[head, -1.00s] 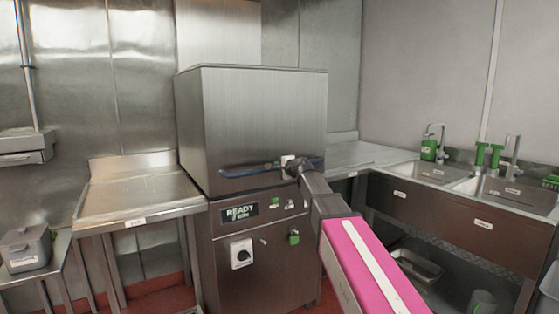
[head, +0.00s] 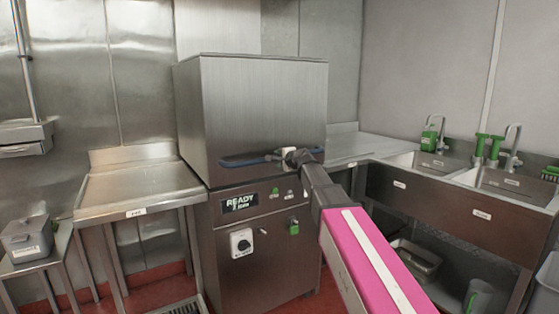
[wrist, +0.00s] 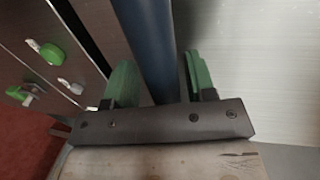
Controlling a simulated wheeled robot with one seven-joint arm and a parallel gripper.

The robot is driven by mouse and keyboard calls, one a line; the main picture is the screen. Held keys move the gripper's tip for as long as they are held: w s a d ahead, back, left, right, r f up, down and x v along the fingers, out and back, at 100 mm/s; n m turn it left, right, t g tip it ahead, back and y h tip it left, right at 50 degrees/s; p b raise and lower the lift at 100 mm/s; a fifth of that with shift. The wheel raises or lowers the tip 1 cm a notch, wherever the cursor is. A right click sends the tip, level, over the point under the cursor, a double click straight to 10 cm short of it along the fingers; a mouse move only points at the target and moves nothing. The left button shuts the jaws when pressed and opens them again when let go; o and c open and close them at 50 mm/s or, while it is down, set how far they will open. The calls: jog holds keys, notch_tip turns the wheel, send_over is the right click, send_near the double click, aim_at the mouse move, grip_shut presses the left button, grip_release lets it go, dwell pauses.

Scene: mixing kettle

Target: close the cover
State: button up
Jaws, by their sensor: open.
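The cover (head: 265,105) is the boxy steel hood of the machine. In the head view it sits down on the lower cabinet (head: 262,255), with no gap visible along its lower edge. A blue bar handle (head: 243,161) runs across the lower front of the cover. My gripper (head: 284,156) is at the right part of this handle. In the wrist view the blue handle (wrist: 150,40) passes between the two green fingers of my gripper (wrist: 158,75). The fingers are open, with space on both sides of the bar. Whether either finger touches it cannot be told.
A READY display (head: 239,202), a rotary switch (head: 241,242) and green buttons are on the cabinet front. A steel side table (head: 140,190) stands left. A counter (head: 345,147) and sinks (head: 430,162) are on the right. A grey bin (head: 27,238) is at far left.

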jog(key=v, duration=1)
jog(key=shift+s, duration=0.15)
jog(key=s+d+f+n+g+h, duration=0.1)
jog(key=s+d+f+n+g, duration=0.15)
jog(key=f, duration=0.65)
jog(key=s+d+f+n+g+h, duration=0.2)
jog(key=s+d+f, duration=0.15)
jog(key=f, duration=0.55)
jog(key=s+d+f+n+g+h, duration=0.15)
jog(key=s+f, duration=0.25)
jog(key=f, duration=0.5)
jog(key=s+d+f+n+g+h, duration=0.2)
jog(key=s+d+f, duration=0.3)
jog(key=s+f, duration=0.3)
jog(key=s+d+f+n+g+h, duration=0.2)
jog(key=s+d+f+g, duration=0.3)
jog(key=s+f, duration=0.3)
jog(key=shift+s+d+f+n, duration=0.25)
jog(key=shift+s+d+n, duration=0.1)
jog(key=shift+n, duration=0.25)
